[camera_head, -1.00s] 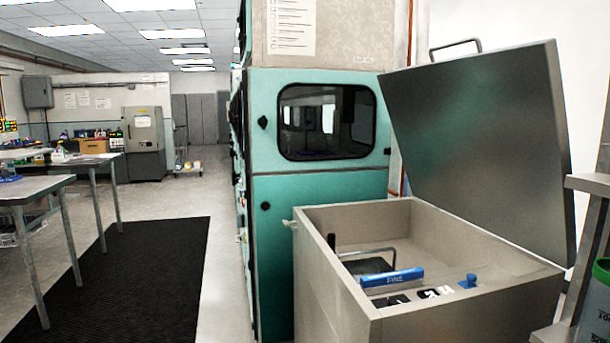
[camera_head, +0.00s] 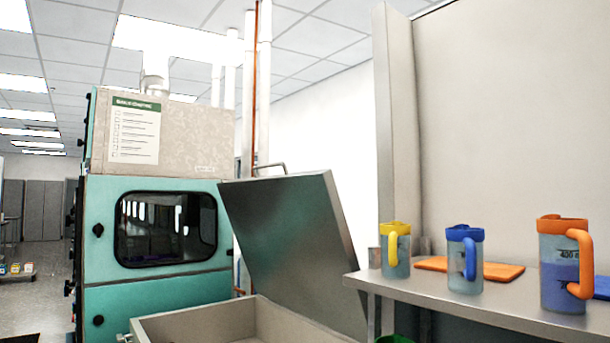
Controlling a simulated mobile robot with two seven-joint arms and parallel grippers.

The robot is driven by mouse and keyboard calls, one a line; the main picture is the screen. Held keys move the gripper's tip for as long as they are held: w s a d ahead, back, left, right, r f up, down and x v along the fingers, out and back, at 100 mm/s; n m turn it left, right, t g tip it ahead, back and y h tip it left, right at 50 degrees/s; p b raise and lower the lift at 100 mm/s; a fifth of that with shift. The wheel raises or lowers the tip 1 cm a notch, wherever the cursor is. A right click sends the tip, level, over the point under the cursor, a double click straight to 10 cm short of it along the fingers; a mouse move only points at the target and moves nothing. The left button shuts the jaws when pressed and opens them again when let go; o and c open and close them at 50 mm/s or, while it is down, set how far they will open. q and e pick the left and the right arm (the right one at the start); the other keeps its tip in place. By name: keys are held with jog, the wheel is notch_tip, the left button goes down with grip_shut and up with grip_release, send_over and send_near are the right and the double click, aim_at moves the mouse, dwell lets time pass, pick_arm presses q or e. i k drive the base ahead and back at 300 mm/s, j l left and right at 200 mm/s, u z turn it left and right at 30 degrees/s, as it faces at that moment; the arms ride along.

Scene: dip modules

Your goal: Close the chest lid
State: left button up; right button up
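The grey metal chest (camera_head: 200,322) stands at the bottom centre, with only its upper rim and part of its inside in view. Its lid (camera_head: 290,235) is open, tilted up and leaning back on the right side, with a handle (camera_head: 269,167) on its top edge. The lower part of the chest and its contents are cut off by the bottom of the picture. Neither of my grippers shows.
A teal cabinet (camera_head: 150,292) with a dark window stands left of the chest. A metal shelf (camera_head: 430,303) on the right holds pitchers with yellow (camera_head: 396,250), blue (camera_head: 465,260) and orange (camera_head: 565,265) handles and an orange board (camera_head: 500,270). Open floor lies at far left.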

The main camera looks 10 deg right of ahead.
aim_at(281, 244)
jog(key=i+j, duration=0.15)
jog(key=j, duration=0.3)
jog(key=i+j+z, duration=0.15)
jog(key=j, duration=0.25)
jog(key=i+j, duration=0.15)
jog(key=j, duration=0.3)
jog(key=i+j+z, duration=0.15)
jog(key=j, duration=0.3)
jog(key=i+j, duration=0.1)
jog(key=j, duration=0.4)
jog(key=i+j+z, duration=0.15)
jog(key=j, duration=0.75)
jog(key=i+z, duration=0.05)
